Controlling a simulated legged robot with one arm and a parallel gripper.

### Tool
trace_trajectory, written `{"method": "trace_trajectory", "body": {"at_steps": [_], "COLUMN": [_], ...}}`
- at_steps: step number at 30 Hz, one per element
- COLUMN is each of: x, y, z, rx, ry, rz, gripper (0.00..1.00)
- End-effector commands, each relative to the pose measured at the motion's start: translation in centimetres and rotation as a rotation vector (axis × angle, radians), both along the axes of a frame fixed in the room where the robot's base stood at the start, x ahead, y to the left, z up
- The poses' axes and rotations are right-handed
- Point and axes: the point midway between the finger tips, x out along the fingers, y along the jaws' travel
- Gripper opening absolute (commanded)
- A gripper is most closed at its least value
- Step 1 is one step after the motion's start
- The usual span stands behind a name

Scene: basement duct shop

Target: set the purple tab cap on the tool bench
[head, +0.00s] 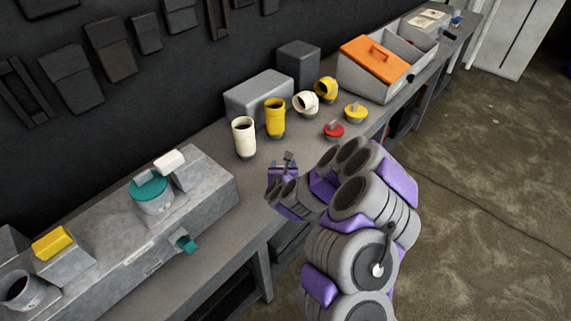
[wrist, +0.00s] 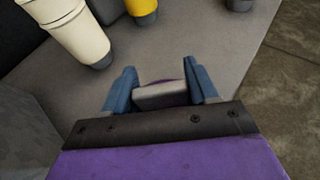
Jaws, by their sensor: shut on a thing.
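My gripper (head: 284,168) is over the front part of the tool bench (head: 218,136), pointing down. In the wrist view, my gripper's blue fingers (wrist: 160,88) are shut on the grey tab of the purple tab cap (wrist: 160,97). A thin purple rim shows behind the tab; the rest of the cap is hidden. The fingers hide most of it in the head view, where the grey tab just shows. I cannot tell whether the cap touches the bench top.
A cream pipe piece (head: 244,138) and a yellow one (head: 275,118) stand behind my gripper. Red (head: 333,131) and yellow (head: 355,113) tab caps lie to the right. A grey fixture block (head: 120,245) holds a teal cap (head: 150,190) at left. Bench top around my gripper is bare.

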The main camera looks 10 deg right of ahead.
Motion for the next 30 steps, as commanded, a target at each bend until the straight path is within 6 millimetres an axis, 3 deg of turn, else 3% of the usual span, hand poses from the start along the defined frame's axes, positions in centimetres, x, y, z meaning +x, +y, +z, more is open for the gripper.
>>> {"method": "trace_trajectory", "body": {"at_steps": [6, 10, 16, 22, 30], "x": [3.3, 4.5, 5.4, 5.4, 5.4], "y": [-1.1, -1.7, -2.0, -1.9, -1.8], "z": [-0.4, -0.5, -0.5, -3.2, -4.0], "rx": [-0.003, 0.000, 0.003, -0.001, 0.003], "ry": [0.001, 0.000, -0.001, 0.003, -0.002], "rz": [0.001, 0.000, 0.001, 0.001, 0.000], "gripper": [0.26, 0.26, 0.26, 0.26, 0.26]}}
